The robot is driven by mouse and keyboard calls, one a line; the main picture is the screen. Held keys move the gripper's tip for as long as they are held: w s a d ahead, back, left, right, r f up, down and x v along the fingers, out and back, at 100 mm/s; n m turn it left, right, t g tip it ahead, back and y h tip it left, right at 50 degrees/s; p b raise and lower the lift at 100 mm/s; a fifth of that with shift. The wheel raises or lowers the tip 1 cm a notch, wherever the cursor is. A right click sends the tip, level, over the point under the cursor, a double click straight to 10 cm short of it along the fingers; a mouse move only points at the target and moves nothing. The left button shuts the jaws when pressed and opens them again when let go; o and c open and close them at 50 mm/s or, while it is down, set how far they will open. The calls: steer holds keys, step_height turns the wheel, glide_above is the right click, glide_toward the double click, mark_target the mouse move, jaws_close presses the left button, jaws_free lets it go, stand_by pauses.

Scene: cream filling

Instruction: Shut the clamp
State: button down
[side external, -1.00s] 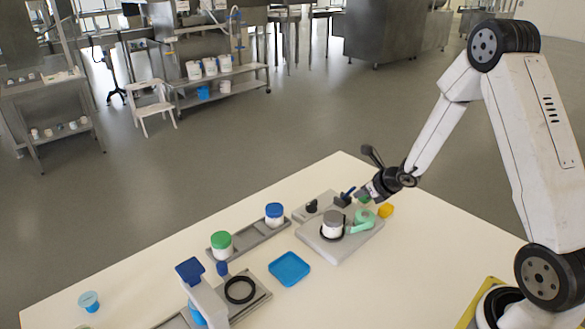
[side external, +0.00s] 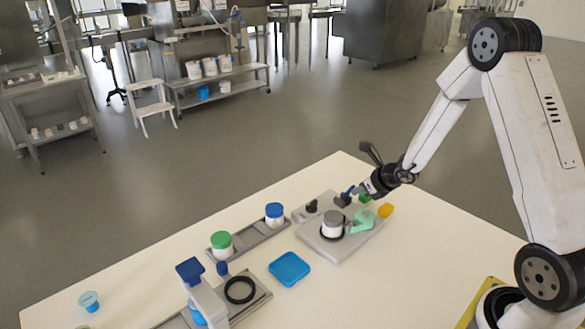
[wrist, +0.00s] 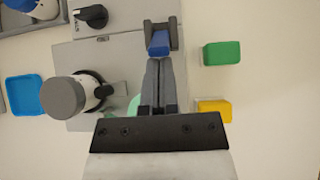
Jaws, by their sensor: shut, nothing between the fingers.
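The clamp (side external: 343,199), a dark grey bracket with a blue handle, stands at the back of the grey plate (side external: 325,250). In the wrist view the clamp's blue handle (wrist: 159,42) sits between the grey bracket sides, right at my fingertips. My gripper (side external: 361,190) is shut and empty, its two fingers (wrist: 159,62) pressed together. The tips are at or very close to the handle; I cannot tell whether they touch. A white jar with a grey lid (side external: 333,217) stands on the plate in a black ring, beside a mint green part (side external: 362,221).
A black knob (wrist: 92,16) is on the plate left of the clamp. A green block (wrist: 221,53) and a yellow block (wrist: 214,111) lie to its right. A blue tray (side external: 289,269), a rack with green-lidded (side external: 222,240) and blue-lidded (side external: 274,211) jars are nearby.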

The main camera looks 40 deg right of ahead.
mark_target(343, 197)
steer(key=shift+w+r, duration=0.1)
steer(key=shift+w, duration=0.05)
steer(key=shift+w+r, duration=0.35)
steer(key=shift+w, duration=0.2)
steer(key=shift+w+r, duration=0.3)
steer(key=shift+w, duration=0.25)
steer(key=shift+w+r, duration=0.2)
steer(key=shift+w, duration=1.35)
steer(key=shift+s, duration=0.1)
steer(key=shift+r, duration=0.2)
steer(key=shift+r, duration=0.6)
steer(key=shift+r, duration=0.2)
step_height(343, 197, up, 10)
steer(key=w, duration=0.1)
steer(key=shift+f, duration=0.2)
